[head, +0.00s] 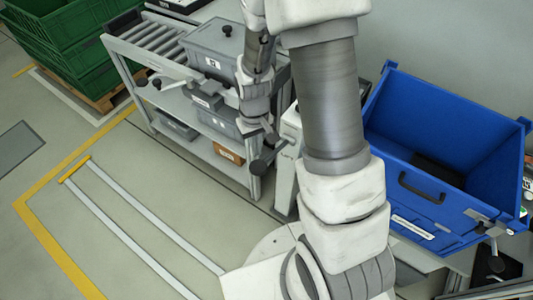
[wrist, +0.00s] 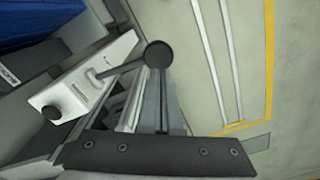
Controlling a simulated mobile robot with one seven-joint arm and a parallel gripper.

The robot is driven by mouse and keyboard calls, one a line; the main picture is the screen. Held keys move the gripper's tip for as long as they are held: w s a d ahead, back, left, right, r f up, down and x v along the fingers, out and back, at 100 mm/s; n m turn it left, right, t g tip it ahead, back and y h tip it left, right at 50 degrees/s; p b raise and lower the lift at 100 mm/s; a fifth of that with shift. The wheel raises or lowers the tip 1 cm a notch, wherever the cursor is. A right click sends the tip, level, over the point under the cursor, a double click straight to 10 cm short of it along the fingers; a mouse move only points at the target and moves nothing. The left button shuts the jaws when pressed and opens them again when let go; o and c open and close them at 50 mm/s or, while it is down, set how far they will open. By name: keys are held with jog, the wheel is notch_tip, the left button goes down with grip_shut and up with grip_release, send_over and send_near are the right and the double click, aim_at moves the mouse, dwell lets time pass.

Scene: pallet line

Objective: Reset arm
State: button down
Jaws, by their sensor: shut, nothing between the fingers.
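My gripper (head: 270,132) hangs pointing down beside the roller cart in the head view, with my arm folded over above it. In the wrist view its fingers (wrist: 154,88) are together and hold nothing. A black ball knob on a lever (wrist: 158,54) appears just past the fingertips. I cannot tell whether they touch. The lever belongs to a pale box-shaped unit (wrist: 85,85), which is partly hidden behind my arm in the head view.
Green crates (head: 65,45) are stacked on a pallet. A blue bin (head: 440,125) stands at right, close to my arm. Floor with pale rails (head: 135,240) is open at left.

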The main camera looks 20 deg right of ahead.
dwell(0.4)
jog(key=s+r+t, duration=0.2)
jog(key=s+r, duration=0.2)
jog(key=r, duration=0.5)
jog(key=s+r+t, duration=0.1)
jog(key=s+r, duration=0.4)
jog(key=r, duration=0.5)
jog(key=s+r+m+t, duration=0.1)
jog(key=s+r, duration=0.3)
jog(key=r, duration=0.5)
jog(key=shift+s+d+r+t, duration=0.15)
jog(key=shift+s+r+t, duration=0.15)
jog(key=shift+t, duration=0.5)
jog(key=shift+d, duration=0.1)
